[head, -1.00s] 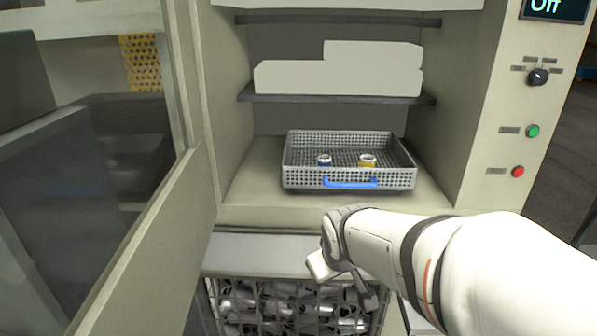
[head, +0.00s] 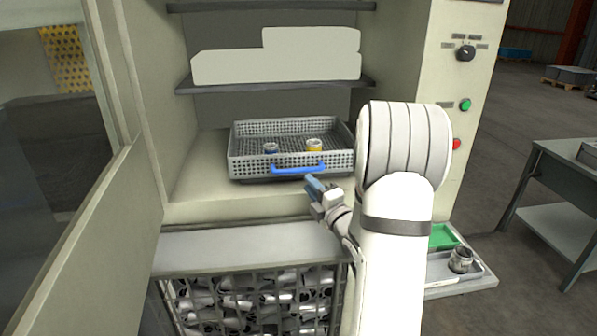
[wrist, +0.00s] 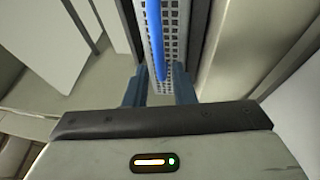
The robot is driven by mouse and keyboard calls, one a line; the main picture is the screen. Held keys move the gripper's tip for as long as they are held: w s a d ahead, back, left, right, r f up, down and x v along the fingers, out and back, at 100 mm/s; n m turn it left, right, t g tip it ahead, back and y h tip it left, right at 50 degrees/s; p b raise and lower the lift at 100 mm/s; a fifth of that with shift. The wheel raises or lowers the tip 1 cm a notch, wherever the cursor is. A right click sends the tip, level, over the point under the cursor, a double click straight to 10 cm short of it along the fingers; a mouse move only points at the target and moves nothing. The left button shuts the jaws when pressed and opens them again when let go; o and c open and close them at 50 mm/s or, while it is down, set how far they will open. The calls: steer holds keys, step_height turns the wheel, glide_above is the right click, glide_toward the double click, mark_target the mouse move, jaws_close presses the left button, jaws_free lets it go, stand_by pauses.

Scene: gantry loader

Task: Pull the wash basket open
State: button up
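The wash basket (head: 240,163) is a grey mesh tray on the floor of the open cabinet, with a blue bar handle (head: 298,169) on its front. My gripper (head: 314,186) is just in front of and below the handle's right end. In the wrist view the two fingers (wrist: 160,84) are apart, with the blue handle (wrist: 155,40) running up from between their tips. I cannot tell whether a finger touches the handle.
The open cabinet door (head: 105,230) stands at the left. A wire crate of metal parts (head: 250,300) is below the cabinet. A tray with a green section (head: 443,237) and a metal part (head: 460,260) is at the lower right, near a grey table (head: 570,160). Shelves are above the basket.

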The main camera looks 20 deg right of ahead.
mark_target(299, 172)
steer(key=w, duration=0.2)
steer(key=w+r+p, duration=0.1)
steer(key=w, duration=0.2)
steer(key=w+a+p, duration=0.1)
steer(key=w, duration=0.1)
steer(key=shift+w+r, duration=0.2)
steer(key=shift+w, duration=0.05)
jaws_close()
